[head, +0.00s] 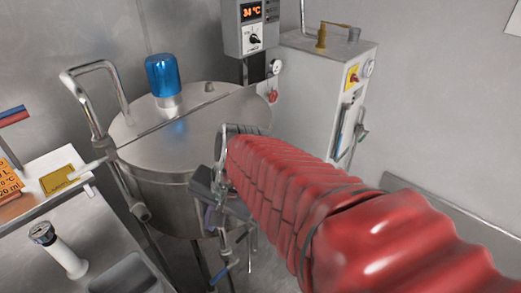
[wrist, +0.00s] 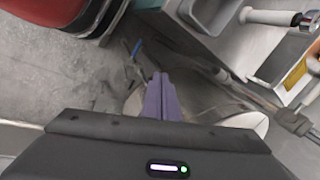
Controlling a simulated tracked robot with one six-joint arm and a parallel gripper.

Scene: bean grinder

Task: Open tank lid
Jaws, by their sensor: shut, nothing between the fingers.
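The tank (head: 165,195) is a round steel vessel in the middle of the head view. Its flat metal lid (head: 195,140) lies closed on top, with a straight seam across it. A bent steel tube handle (head: 92,72) rises at the lid's left side. A blue cylinder (head: 162,75) stands upright on the back part of the top. My gripper (wrist: 161,80) is shut and empty, its purple fingers together in the wrist view. In the head view it is in front of the tank's right side, below lid height; my red-sleeved arm hides part of the tank there.
A control box (head: 248,28) reading 34 °C hangs behind the tank. A steel cabinet (head: 315,85) with gauges stands at the back right. A worktop (head: 105,235) with a white-handled tool (head: 60,250) is at the left. A yellow plate (head: 60,179) lies nearby.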

